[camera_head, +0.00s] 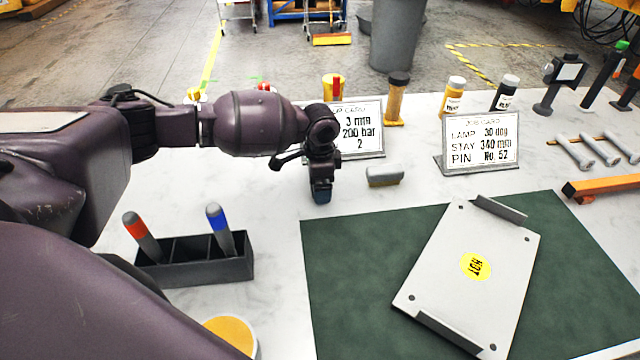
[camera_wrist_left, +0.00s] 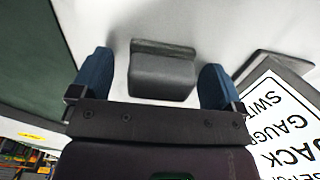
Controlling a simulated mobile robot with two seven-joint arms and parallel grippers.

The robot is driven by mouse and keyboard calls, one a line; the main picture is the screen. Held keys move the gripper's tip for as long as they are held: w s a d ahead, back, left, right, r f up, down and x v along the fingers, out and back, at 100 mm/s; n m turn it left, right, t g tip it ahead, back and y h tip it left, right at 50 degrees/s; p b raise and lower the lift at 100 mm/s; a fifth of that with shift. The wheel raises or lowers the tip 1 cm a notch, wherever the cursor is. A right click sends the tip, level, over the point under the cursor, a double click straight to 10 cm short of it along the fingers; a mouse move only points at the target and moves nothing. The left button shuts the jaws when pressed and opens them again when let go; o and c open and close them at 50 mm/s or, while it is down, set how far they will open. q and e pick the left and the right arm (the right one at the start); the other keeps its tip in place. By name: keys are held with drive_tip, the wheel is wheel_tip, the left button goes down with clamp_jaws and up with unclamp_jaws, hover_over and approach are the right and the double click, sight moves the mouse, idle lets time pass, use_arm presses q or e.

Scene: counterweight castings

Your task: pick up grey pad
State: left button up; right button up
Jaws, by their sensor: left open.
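The grey pad (camera_head: 384,176) is a small block lying on the white table in front of the two cards. It also shows in the left wrist view (camera_wrist_left: 162,72), between the blue fingertips and a little beyond them. My left gripper (camera_head: 321,192) is open and points down just to the left of the pad in the head view. In the wrist view the fingers of my left gripper (camera_wrist_left: 155,80) stand apart on either side of the pad, with gaps on both sides. My right gripper is not in view.
A card stand (camera_head: 362,130) stands just behind the pad, and another (camera_head: 480,142) is to its right. A black marker holder (camera_head: 240,268) is at the left. White table around the pad is clear.

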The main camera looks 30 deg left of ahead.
use_arm(q)
drive_tip(key=shift+f, duration=0.1)
drive_tip(key=shift+c, duration=0.2)
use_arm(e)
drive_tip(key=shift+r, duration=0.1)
use_arm(q)
drive_tip(key=shift+c, duration=1.1)
drive_tip(key=c, duration=0.8)
wheel_tip(320, 180, up, 9)
drive_tip(key=shift+f+p, duration=0.1)
drive_tip(key=shift+p, duration=0.55)
drive_tip(key=shift+c, duration=0.2)
wheel_tip(320, 180, up, 11)
drive_tip(key=p, duration=0.1)
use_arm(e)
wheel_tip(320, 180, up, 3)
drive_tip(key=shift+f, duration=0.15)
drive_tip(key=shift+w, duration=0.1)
